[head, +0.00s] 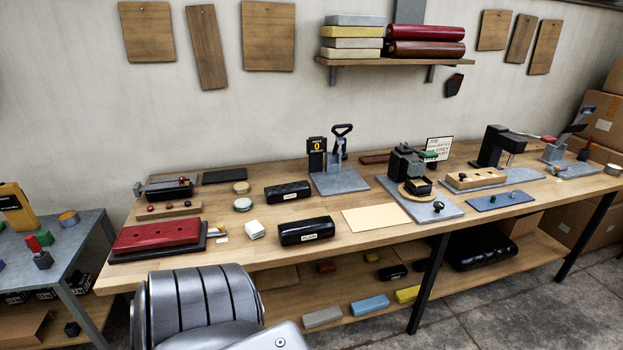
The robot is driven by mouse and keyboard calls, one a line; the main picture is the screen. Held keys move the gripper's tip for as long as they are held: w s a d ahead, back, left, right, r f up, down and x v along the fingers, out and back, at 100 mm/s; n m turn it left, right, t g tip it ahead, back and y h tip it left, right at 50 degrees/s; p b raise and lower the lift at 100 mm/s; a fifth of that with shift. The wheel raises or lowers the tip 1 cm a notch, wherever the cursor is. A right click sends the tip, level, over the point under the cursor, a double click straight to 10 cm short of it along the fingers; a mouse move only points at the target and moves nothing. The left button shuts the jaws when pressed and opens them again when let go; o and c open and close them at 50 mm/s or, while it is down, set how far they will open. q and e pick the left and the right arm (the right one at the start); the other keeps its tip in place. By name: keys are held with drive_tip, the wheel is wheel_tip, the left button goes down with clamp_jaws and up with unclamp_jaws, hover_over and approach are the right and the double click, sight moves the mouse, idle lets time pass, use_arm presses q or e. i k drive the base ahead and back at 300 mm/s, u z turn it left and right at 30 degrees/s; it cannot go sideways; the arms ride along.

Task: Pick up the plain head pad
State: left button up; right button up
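A smooth black pad (306,226) lies near the front edge of the wooden workbench, left of its middle. A pale label on its front appears to read PLAIN, though the print is small. A second black pad (288,188) with a patterned surface lies just behind it and also carries a pale label. Neither of my grippers shows in the head view, so I cannot tell their state.
Clamps and presses (408,163) occupy the bench's right. A lower shelf (345,312) holds coloured blocks.

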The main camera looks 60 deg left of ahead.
sight(302, 231)
drive_tip(key=u, duration=0.5)
drive_tip(key=i, duration=0.7)
drive_tip(key=u, duration=1.15)
drive_tip(key=i, duration=0.4)
drive_tip(key=u, duration=0.4)
